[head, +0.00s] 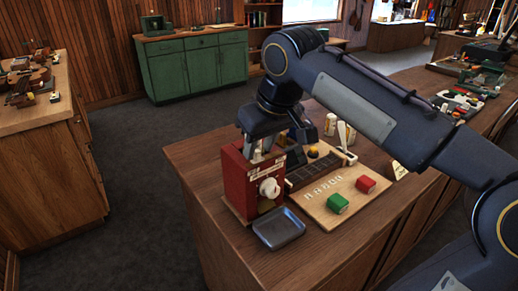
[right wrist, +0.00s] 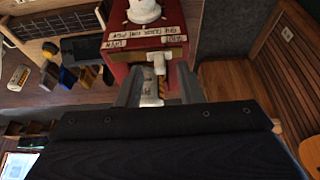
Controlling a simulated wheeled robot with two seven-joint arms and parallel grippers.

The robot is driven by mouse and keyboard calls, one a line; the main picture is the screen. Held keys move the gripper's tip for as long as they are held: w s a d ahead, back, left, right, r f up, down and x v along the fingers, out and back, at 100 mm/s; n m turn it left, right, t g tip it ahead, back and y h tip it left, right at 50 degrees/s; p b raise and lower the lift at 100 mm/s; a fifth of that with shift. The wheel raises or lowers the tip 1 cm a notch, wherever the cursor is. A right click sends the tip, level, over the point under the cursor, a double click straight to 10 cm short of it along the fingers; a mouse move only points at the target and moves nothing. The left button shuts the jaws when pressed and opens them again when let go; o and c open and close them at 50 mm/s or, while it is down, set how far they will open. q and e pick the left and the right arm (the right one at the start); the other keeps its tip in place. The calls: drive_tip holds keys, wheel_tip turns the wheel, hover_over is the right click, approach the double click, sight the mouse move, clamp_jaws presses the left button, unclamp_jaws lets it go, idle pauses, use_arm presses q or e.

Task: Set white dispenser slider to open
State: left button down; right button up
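The red dispenser (head: 240,178) stands upright near the corner of the wooden counter, with a white round knob (head: 269,187) on its front. In the right wrist view, the dispenser's red top (right wrist: 125,72) carries pale label strips, too small to read surely. A small white slider (right wrist: 159,64) stands out there, nearer the right-hand label. My right gripper (head: 262,150) points down over the dispenser's top. In the right wrist view, its two fingers (right wrist: 158,85) are apart, one on each side of the slider, with visible gaps. My left gripper is not in view.
A blue-grey tray (head: 279,229) lies before the dispenser. A dark compartment tray (head: 313,170) sits behind. Dark floor separates the counter from a left workbench (head: 60,110).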

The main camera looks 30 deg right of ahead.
sight(273, 156)
drive_tip(key=shift+w+f, duration=0.2)
drive_tip(key=shift+f, duration=0.3)
drive_tip(key=shift+c, duration=0.3)
clamp_jaws()
drive_tip(key=d+p, duration=0.1)
drive_tip(key=d, duration=0.3)
drive_tip(key=shift+w, duration=0.15)
drive_tip(key=shift+a, duration=0.1)
